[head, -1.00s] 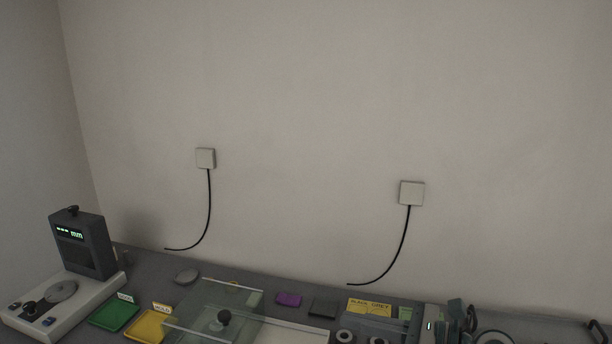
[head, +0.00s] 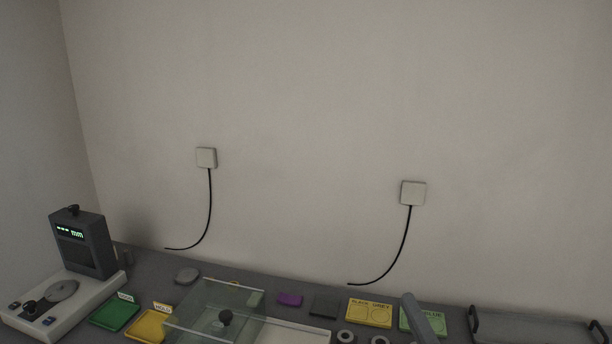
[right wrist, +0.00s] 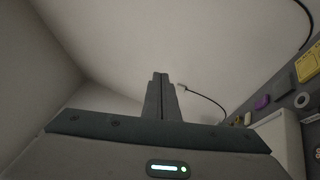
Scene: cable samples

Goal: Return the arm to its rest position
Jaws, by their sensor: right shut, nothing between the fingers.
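My right gripper (right wrist: 160,78) shows in the right wrist view, with its two narrow grey fingers closed together and nothing between them. They point at the pale wall, away from the bench items. In the head view a grey part of my right arm or gripper (head: 420,318) rises from the bottom edge and covers part of the green labelled block (head: 437,320). My left gripper is in neither view.
Two black cables (head: 208,215) (head: 400,250) hang from wall plates. On the bench stand a measuring device (head: 85,243), green and yellow trays (head: 113,314) (head: 148,326), a clear-lidded box (head: 200,310), a yellow block (head: 369,313) and a grey tray (head: 530,325) at right.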

